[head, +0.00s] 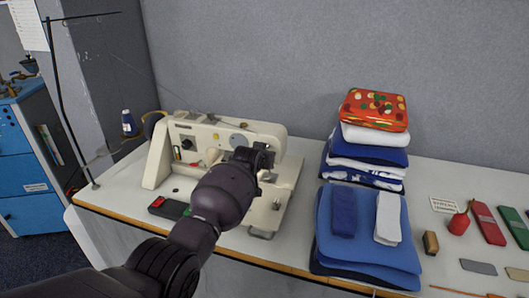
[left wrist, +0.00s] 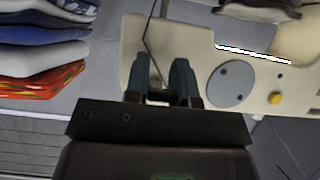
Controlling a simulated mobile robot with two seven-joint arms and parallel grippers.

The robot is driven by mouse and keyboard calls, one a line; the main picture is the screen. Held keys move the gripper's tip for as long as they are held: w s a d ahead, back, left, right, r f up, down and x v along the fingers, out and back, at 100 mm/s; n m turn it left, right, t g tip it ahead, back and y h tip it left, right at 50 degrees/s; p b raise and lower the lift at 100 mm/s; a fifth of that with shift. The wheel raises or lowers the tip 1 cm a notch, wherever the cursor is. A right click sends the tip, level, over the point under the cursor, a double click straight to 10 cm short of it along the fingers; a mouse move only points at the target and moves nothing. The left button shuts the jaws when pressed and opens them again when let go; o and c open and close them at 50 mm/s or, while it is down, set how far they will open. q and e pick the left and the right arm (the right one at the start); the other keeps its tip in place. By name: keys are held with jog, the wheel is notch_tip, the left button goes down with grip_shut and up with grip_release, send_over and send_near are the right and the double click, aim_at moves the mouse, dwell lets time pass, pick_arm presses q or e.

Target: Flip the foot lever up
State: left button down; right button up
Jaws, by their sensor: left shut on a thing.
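A cream sewing machine (head: 265,130) stands on the left part of the table, and its head end also shows in the left wrist view (left wrist: 202,50). My left gripper (head: 262,152) is at the right end of the machine, with my arm covering part of it in the head view. In the left wrist view its two fingers (left wrist: 160,68) are close together against the machine's head, beside a round grey disc (left wrist: 232,84). They are shut on the foot lever, which is mostly hidden between them; its angle cannot be told. My right gripper is not in view.
A folded blue cloth pile (head: 366,250) and a taller stack with a red patterned top (head: 373,110) stand right of the machine. A black and red box (head: 170,207) lies in front of it. Small items lie far right.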

pick_arm(q)
jog(key=shift+s+r+g+y+p, duration=0.1)
jog(key=shift+r+g+y+p, duration=0.35)
jog(key=shift+g, duration=0.45)
jog(key=shift+r+g, duration=0.1)
jog(key=shift+g, duration=0.4)
jog(key=shift+s+a+g+y+b, duration=0.1)
jog(key=shift+g+y+b, duration=0.15)
jog(key=shift+g+b, duration=0.25)
jog(key=shift+r+g, duration=0.15)
jog(key=shift+g, duration=0.45)
jog(key=shift+s+r+g+b, duration=0.1)
jog(key=shift+g+b, duration=0.2)
jog(key=shift+b, duration=0.15)
jog(key=shift+r+y, duration=0.2)
jog(key=shift+y, duration=0.1)
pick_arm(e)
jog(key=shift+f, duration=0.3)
pick_arm(q)
jog(key=c, duration=1)
grip_release()
jog(key=shift+o, duration=0.2)
jog(key=shift+r, duration=0.1)
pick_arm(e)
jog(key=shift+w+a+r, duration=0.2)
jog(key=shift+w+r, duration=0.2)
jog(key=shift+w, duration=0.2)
